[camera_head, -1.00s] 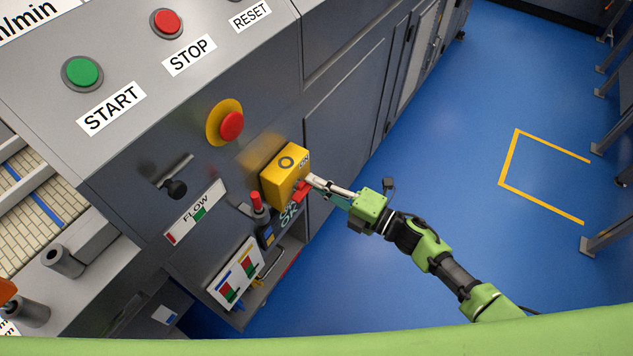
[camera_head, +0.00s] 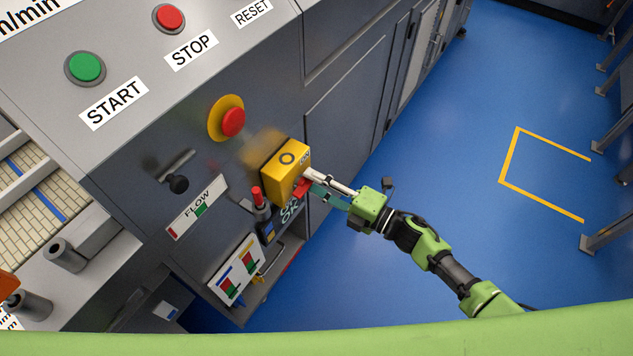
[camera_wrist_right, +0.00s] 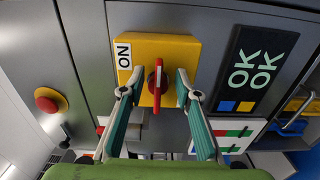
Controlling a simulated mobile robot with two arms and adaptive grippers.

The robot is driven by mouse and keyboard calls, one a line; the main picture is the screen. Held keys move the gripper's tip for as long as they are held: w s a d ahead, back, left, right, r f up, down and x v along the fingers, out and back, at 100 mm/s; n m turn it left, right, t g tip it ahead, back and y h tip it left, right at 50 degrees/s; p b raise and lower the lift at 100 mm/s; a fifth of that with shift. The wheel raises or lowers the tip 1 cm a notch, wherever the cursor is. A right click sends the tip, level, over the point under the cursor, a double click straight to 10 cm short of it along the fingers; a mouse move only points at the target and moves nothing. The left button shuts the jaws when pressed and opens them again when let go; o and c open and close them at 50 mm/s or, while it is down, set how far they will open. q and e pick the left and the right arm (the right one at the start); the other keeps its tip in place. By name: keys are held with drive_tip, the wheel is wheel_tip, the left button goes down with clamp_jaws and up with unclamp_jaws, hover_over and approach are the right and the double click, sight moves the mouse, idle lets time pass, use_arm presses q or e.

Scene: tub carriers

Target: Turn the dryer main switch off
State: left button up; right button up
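The dryer main switch is a yellow box (camera_head: 284,170) on the grey machine front, with a red knob (camera_wrist_right: 157,88) on its face. In the right wrist view the knob's handle stands upright, and a white ON label (camera_wrist_right: 124,55) is at the box's upper left. My right gripper (camera_wrist_right: 158,80) is open, with one finger on each side of the red handle and a visible gap to both. In the head view the right gripper (camera_head: 307,182) is at the face of the box, and the knob is partly hidden. My left gripper is not in view.
A red emergency button (camera_head: 232,121) on a yellow disc sits beside the box. A dark OK panel (camera_wrist_right: 257,70) is close to the right finger in the wrist view. A small red-topped lever (camera_head: 258,197) is below the box. Blue floor (camera_head: 430,150) is clear on the right.

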drive_tip(key=v, duration=1.2)
drive_tip(key=s+d+f+m+h, duration=0.1)
drive_tip(key=d+f+m+h, duration=0.5)
drive_tip(key=f, duration=0.6)
drive_tip(key=s+d+f+m+h, duration=0.2)
drive_tip(key=d+f+m+h, duration=0.2)
drive_tip(key=d+f+m, duration=0.55)
drive_tip(key=s+a+f+m+g+h, duration=0.1)
drive_tip(key=s+f+m+g+h, duration=0.5)
drive_tip(key=s+f, duration=1.3)
drive_tip(key=s+a+f+m+g, duration=0.1)
drive_tip(key=s+f+m, duration=0.1)
drive_tip(key=s, duration=0.6)
drive_tip(key=s+a+f+m+g+y, duration=0.1)
drive_tip(key=s+a+f+m+g, duration=0.1)
drive_tip(key=s, duration=0.6)
drive_tip(key=shift+s+f+m+g, duration=0.3)
drive_tip(key=shift+f+m, duration=0.05)
